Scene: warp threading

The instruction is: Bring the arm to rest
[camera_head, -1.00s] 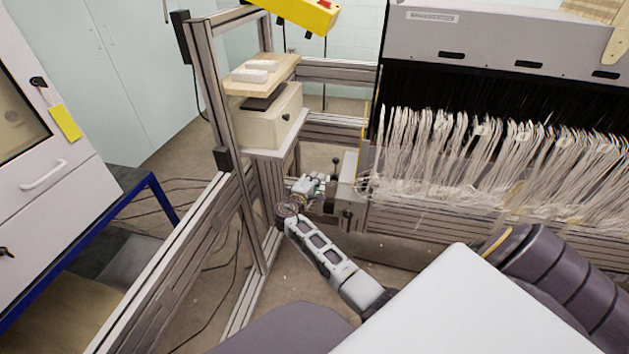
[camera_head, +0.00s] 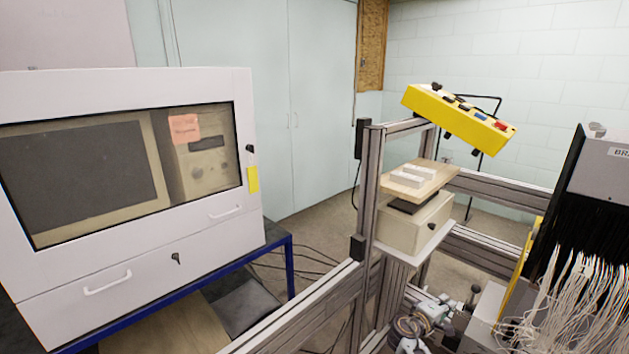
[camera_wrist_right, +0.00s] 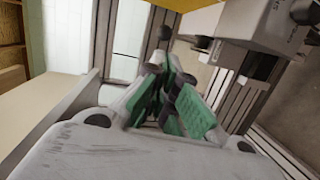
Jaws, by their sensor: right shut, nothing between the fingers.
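My right gripper (camera_head: 438,308) is at the lower right of the head view, beside the metal frame and left of the white threads. In the right wrist view, its green-padded fingers (camera_wrist_right: 166,80) come together with nothing between them. Only a short part of my right arm shows below it, at the bottom edge. The white warp threads (camera_head: 575,300) hang from a black and grey unit at the right edge. My left gripper is not in view.
An aluminium frame (camera_head: 370,195) stands close to my right gripper. It carries a beige box (camera_head: 412,228) and a yellow control box (camera_head: 455,115). A white cabinet (camera_head: 225,250) on a blue stand fills the left. Cables lie on the floor between.

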